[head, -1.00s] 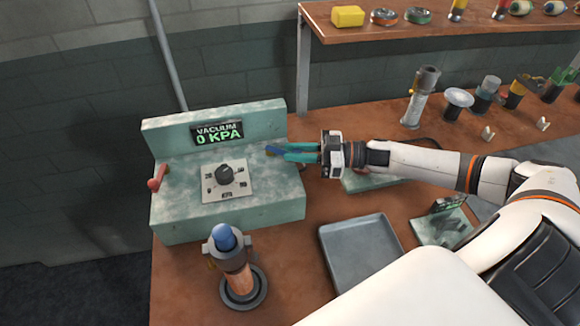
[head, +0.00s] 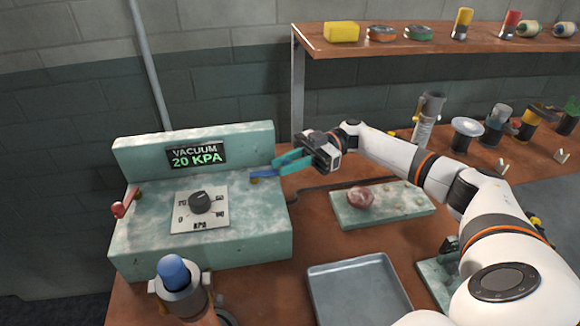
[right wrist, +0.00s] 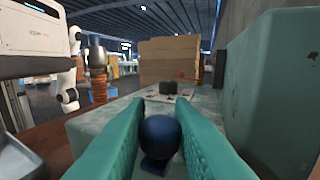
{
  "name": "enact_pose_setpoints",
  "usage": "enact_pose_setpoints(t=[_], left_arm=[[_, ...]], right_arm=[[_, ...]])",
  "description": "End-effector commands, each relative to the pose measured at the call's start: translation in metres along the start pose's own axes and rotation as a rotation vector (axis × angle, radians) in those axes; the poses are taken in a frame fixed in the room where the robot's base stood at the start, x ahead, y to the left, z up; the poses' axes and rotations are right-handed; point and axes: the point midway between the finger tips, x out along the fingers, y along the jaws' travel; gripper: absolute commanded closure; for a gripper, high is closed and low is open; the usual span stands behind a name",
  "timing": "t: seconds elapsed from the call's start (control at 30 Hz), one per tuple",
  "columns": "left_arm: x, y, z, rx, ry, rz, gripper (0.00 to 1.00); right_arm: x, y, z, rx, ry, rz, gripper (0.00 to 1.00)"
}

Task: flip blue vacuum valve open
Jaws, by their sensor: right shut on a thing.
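The vacuum box (head: 145,240) is a mottled pale-green block with a lit display (head: 197,155) reading 20 KPA and a black dial (head: 201,202). The blue valve handle (head: 264,173) is at its right end, by a small brass fitting; it slants up to the right. My right gripper (head: 282,168), with teal fingers, is shut on the handle from the right. In the right wrist view, the handle's round dark-blue knob (right wrist: 160,134) sits between the two fingers. A red handle (head: 124,203) is at the box's left end. My left gripper is not in view.
A blue-topped clamp stand (head: 174,272) is in front of the box. A grey tray (head: 358,290) and a pale-green plate (head: 395,212) with a reddish lump lie to the right. A wooden shelf (head: 400,44) with several items is behind.

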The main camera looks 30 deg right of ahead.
Motion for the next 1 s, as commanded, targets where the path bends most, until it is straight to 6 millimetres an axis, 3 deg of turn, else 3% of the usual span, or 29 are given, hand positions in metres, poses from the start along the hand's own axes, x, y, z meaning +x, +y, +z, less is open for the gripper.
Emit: enact_pose_setpoints(t=[0.5,0.53,0.67,1.0], left_arm=[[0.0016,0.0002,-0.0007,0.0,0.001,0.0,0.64],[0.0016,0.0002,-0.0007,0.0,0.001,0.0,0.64],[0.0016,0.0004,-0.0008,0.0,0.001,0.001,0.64],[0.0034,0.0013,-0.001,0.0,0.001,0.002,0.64]], right_arm=[[0.0012,-0.0004,-0.0005,0.001,0.0,0.017,1.0],[0.0012,-0.0004,-0.0004,0.0,0.0,0.017,0.78],[0.0012,-0.0005,-0.0004,0.0,0.0,0.016,0.58],[-0.0033,-0.0011,-0.001,0.0,0.0,0.014,0.58]])
